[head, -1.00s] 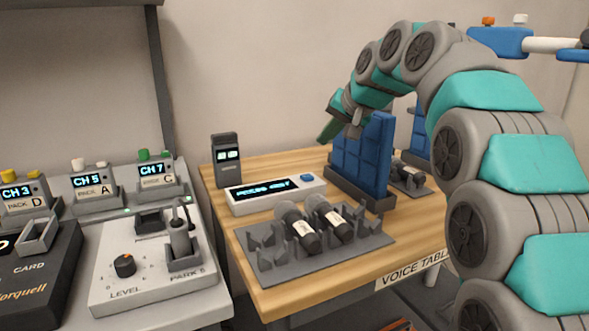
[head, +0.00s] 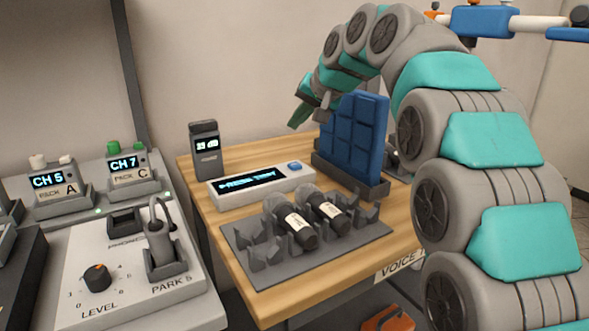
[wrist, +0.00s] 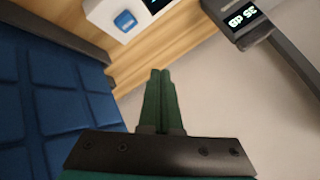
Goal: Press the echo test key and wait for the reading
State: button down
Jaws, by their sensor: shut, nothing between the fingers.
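A white tester box (head: 240,190) lies on the wooden table with a lit display reading what looks like "PRESS TEST". Its blue key (head: 295,166) sits at the right end of its top. The wrist view also shows the blue key (wrist: 125,21) at the upper left, clear of the fingers. My gripper (head: 298,117) is above and behind the key, near the top of the blue padded panel, and touches nothing that I can see. In the wrist view its green fingers (wrist: 160,85) are together and empty.
A blue padded panel (head: 355,135) stands right of the key. A dark handheld meter (head: 206,148) stands behind the box. Two microphones (head: 326,212) lie in a grey cradle (head: 262,275) in front. A grey console (head: 75,262) stands left.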

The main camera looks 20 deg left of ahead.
jog(key=b, duration=0.4)
send_over(297, 166)
notch_tip(297, 166, down, 5)
jog(key=shift+s+f, duration=0.15)
jog(key=shift+f+b, duration=0.35)
jog(key=shift+f, duration=0.6)
dwell(0.9)
jog(key=shift+f, duration=0.4)
jog(key=shift+f+b, duration=0.3)
jog(key=shift+f, duration=0.05)
dwell(0.7)
jog(key=shift+r, duration=0.1)
jog(key=shift+r+p, duration=0.65)
jog(key=shift+r, duration=0.05)
